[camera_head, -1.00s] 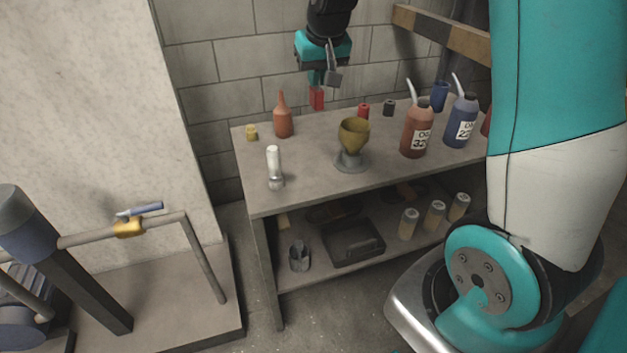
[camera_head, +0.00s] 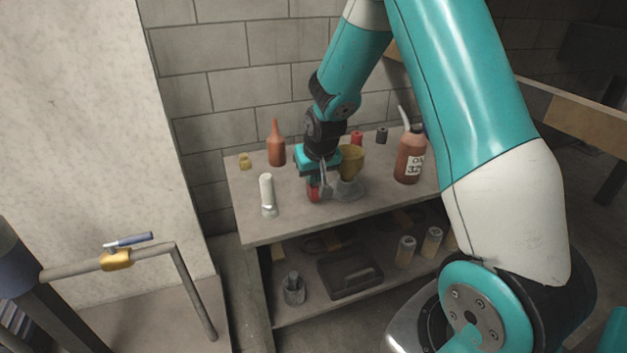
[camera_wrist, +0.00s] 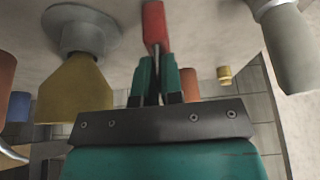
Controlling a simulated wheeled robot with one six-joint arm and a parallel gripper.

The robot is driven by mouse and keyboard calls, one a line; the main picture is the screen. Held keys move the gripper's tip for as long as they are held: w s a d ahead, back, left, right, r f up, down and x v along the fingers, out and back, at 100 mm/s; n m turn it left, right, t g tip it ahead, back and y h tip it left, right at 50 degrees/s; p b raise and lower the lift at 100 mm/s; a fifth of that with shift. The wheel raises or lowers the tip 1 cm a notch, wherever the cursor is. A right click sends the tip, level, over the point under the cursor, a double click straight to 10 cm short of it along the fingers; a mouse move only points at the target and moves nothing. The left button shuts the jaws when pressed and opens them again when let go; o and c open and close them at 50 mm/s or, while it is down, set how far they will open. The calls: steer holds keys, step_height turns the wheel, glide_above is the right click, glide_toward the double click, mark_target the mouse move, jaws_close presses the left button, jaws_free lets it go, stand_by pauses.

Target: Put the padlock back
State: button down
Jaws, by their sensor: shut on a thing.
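My gripper (camera_head: 314,182) is shut on a red padlock (camera_head: 314,194) low over the workbench top (camera_head: 235,195), between the white cylinder and the yellow cup. In the wrist view the red padlock (camera_wrist: 154,25) shows beyond the closed fingers (camera_wrist: 154,75), close to the bench top. I cannot tell whether it touches the surface.
A yellow cup (camera_head: 351,158) on a grey stand is close on the right. A white cylinder (camera_head: 267,190) stands left, an orange bottle (camera_head: 277,150) behind. A small red item (camera_head: 357,138), a black item (camera_head: 382,135) and a brown jug (camera_head: 409,158) are farther right.

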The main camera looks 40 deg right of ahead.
steer(key=shift+f, duration=0.65)
steer(key=shift+f, duration=0.1)
steer(key=c, duration=1.3)
jaws_free()
steer(key=shift+o, duration=0.2)
steer(key=p+v, duration=0.1)
steer(key=v, duration=1.1)
steer(key=s+a+r+n+g+y, duration=0.2)
steer(key=s+a+r+n, duration=0.2)
steer(key=s+a, duration=0.7)
steer(key=s+a+r+n+g+y, duration=0.2)
steer(key=s+a+n, duration=0.4)
steer(key=s+a, duration=0.6)
step_height(320, 180, up, 2)
steer(key=shift+s+r+y, duration=0.2)
steer(key=shift+s+y, duration=0.25)
steer(key=shift+y, duration=0.25)
